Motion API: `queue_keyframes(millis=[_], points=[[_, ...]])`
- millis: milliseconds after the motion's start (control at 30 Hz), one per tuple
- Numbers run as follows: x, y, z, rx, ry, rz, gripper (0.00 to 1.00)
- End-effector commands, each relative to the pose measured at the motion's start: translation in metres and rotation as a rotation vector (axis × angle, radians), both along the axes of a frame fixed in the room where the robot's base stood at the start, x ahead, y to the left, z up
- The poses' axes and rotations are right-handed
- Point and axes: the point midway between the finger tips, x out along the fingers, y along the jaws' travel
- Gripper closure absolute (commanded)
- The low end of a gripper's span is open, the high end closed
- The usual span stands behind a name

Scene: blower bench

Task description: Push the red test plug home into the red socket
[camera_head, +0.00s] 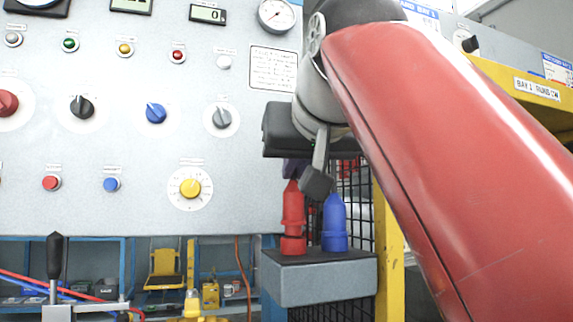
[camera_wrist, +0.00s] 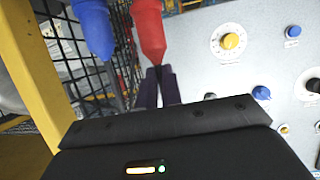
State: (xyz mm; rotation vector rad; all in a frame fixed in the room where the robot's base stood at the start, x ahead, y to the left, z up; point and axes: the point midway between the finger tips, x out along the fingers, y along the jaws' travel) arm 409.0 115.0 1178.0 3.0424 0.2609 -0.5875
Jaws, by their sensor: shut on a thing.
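The red test plug (camera_head: 293,208) stands upright on a grey box-like ledge, its narrow end up. In the wrist view my fingers (camera_wrist: 158,74) are shut on the narrow end of the red plug (camera_wrist: 149,30). The plug's lower end is out of the wrist view.
A blue plug (camera_head: 335,224) stands close to the right of the red one on the grey ledge (camera_head: 325,284). A control panel (camera_head: 130,150) with knobs and buttons is at left. Black mesh and a yellow post (camera_head: 388,245) stand behind and to the right.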

Motion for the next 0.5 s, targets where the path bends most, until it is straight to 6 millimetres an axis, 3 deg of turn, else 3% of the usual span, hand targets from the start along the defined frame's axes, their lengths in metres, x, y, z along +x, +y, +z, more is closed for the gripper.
queue_keyframes(millis=[500], points=[[0.000,0.000,-0.014,0.000,0.000,0.000,1.00]])
